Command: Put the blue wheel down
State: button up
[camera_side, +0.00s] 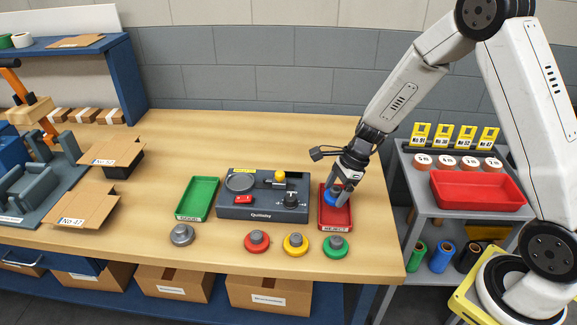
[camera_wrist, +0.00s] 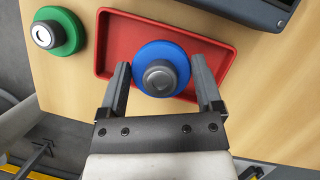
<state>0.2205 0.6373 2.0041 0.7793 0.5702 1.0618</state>
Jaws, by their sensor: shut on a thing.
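The blue wheel (camera_side: 339,197) with a grey hub is at the red tray (camera_side: 334,225) on the workbench. In the wrist view the blue wheel (camera_wrist: 147,55) lies between the two fingers of my gripper (camera_wrist: 163,80), over the red tray (camera_wrist: 108,38). My gripper (camera_side: 343,190) points down at the tray and is shut on the wheel. I cannot tell whether the wheel touches the tray floor. The fingers partly hide the tray's near edge.
A dark grey device (camera_side: 262,208) stands left of the red tray, with a green tray (camera_side: 198,198) beyond it. Grey (camera_side: 182,235), red (camera_side: 255,241), yellow (camera_side: 295,243) and green (camera_side: 336,245) wheels lie along the front. A shelf cart with a larger red bin (camera_side: 478,190) stands at the right.

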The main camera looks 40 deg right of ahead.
aim_at(335, 199)
jog(key=shift+f, duration=1.4)
jog(key=shift+f, duration=0.15)
jog(key=o, duration=1.2)
jog(key=shift+v, duration=6.2)
jog(key=shift+a, duration=0.1)
